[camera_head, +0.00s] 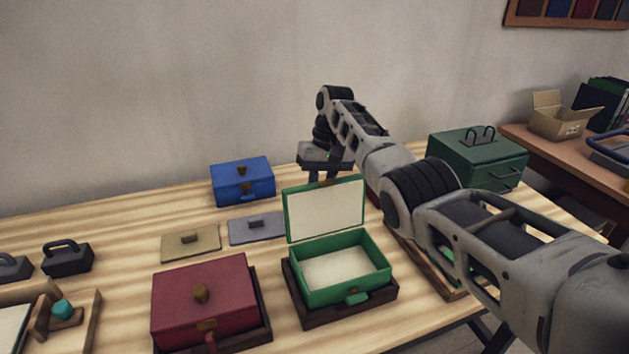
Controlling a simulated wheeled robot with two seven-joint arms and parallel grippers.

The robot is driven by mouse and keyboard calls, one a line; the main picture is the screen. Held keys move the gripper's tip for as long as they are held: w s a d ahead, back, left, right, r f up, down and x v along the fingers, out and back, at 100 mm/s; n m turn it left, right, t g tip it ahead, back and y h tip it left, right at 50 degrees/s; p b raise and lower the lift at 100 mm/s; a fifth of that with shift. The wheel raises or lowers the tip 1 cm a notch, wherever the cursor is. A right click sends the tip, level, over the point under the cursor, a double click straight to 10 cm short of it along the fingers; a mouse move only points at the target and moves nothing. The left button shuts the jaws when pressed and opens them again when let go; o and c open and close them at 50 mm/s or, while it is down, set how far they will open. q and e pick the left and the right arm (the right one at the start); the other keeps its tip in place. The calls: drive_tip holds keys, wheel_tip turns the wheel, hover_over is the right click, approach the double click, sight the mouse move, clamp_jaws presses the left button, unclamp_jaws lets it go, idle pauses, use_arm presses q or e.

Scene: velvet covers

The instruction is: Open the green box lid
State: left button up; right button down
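The green box (343,283) sits in a dark wooden tray (297,304) at the middle front of the table. Its lid (325,210) stands raised, leaning slightly back, with the pale inner face toward me. The pale inside of the box shows and looks empty. My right arm comes in from the right, above and behind the box. My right gripper (327,172) points down just behind the lid's top edge. The lid partly hides its fingertips, so their spacing and any contact with the lid are unclear. My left gripper is not in view.
A red box (205,296) stands left of the green box, a blue box (242,182) behind. Two flat plates (191,243) (257,228) lie between them. A dark green metal box (478,157) stands at back right. Dark handled blocks (68,260) are at far left.

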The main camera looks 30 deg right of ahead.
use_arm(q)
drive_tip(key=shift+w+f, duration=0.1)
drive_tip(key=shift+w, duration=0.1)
use_arm(e)
drive_tip(key=shift+f, duration=0.15)
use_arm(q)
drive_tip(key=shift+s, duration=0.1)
use_arm(e)
drive_tip(key=c, duration=1.3)
unclamp_jaws()
drive_tip(key=shift+o, duration=0.2)
drive_tip(key=shift+d+r, duration=0.1)
drive_tip(key=shift+r, duration=0.35)
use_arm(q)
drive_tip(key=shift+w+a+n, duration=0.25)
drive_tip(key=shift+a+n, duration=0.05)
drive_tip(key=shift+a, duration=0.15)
use_arm(e)
drive_tip(key=v, duration=1.5)
drive_tip(key=shift+w, duration=0.2)
